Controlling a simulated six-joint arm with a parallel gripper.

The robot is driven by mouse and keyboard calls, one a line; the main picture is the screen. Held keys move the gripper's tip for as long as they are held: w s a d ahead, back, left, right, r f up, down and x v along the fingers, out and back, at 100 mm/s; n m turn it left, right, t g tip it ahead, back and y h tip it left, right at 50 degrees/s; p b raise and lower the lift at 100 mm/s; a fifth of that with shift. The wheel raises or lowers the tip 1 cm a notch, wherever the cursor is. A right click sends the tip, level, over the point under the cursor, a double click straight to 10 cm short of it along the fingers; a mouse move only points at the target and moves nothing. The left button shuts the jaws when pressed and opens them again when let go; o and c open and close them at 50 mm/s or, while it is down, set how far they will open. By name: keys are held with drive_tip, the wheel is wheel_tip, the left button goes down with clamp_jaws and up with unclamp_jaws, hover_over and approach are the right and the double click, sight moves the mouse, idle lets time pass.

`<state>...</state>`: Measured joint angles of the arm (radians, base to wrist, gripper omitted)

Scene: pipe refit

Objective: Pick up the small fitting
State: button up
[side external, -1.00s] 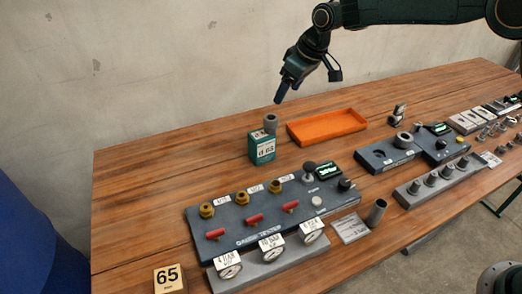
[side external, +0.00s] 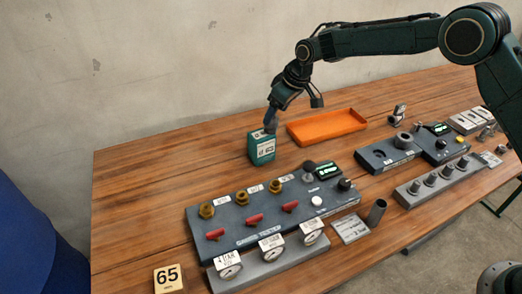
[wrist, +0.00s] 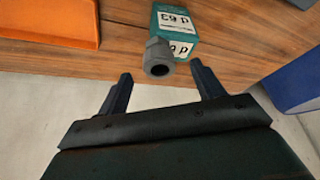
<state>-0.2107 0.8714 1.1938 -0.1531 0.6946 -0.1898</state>
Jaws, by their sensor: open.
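The small fitting (wrist: 159,57) is a grey, hollow piece with a round open end, seen in the wrist view against the green box (wrist: 178,22) labelled "d 63". In the side view the green box (side external: 262,150) stands on the table, and my gripper (side external: 271,123) is at its top, mostly hiding the fitting. In the wrist view my gripper (wrist: 161,70) is open, with its fingers on either side of the fitting's line and visible gaps on both sides. I cannot tell whether the fingertips are level with the fitting.
An orange tray (side external: 327,127) lies right of the green box. A tester panel (side external: 280,215) with brass fittings, red levers and gauges is in front. Another grey panel (side external: 377,158) is farther right. The table (side external: 140,175) is bare left of the box.

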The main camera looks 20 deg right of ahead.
drive_tip(key=shift+f, duration=0.15)
drive_tip(key=shift+x, duration=2.45)
drive_tip(key=shift+w, duration=0.1)
drive_tip(key=c, duration=1.2)
drive_tip(key=shift+o, duration=0.2)
drive_tip(key=shift+r, duration=0.2)
wheel_tip(320, 180, up, 20)
drive_tip(key=shift+f, duration=0.2)
